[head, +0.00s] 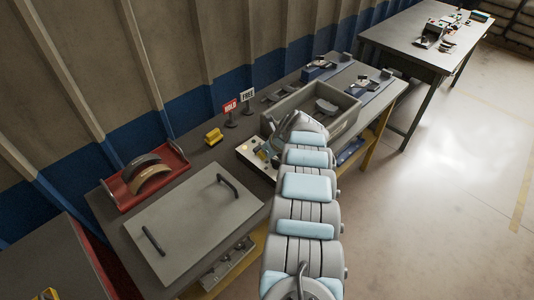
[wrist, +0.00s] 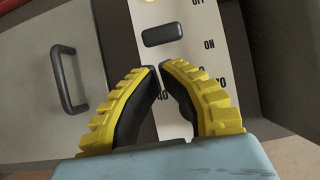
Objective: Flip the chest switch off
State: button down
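In the wrist view a pale control panel (wrist: 182,60) carries a black oblong switch (wrist: 162,34). The word OFF is partly cut off at the top edge, and ON is printed lower, right of the switch. My gripper (wrist: 158,68) has yellow ribbed fingers with black pads; its tips come together just below the switch in the picture, with nothing between them. I cannot tell whether the tips touch the panel. In the head view the panel (head: 249,152) is partly hidden by my arm, and the gripper's fingers are not clear there. The grey chest lid (head: 190,235) lies left of it.
Black handles (head: 228,185) stand up from the lid. A red tray (head: 125,190) with curved brake shoes, a yellow block (head: 213,137), HOLD (head: 230,106) and FREE (head: 248,96) signs, and a grey bin (head: 345,120) surround the panel.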

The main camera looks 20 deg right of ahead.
jog(key=shift+w+f+b, duration=0.2)
jog(key=shift+f+b, duration=0.45)
jog(key=shift+f, duration=0.2)
jog(key=shift+w+a+f+b, duration=0.15)
jog(key=shift+w+b, duration=0.1)
jog(key=shift+b, duration=0.25)
jog(key=shift+w+b, duration=0.1)
jog(key=shift+b, duration=0.4)
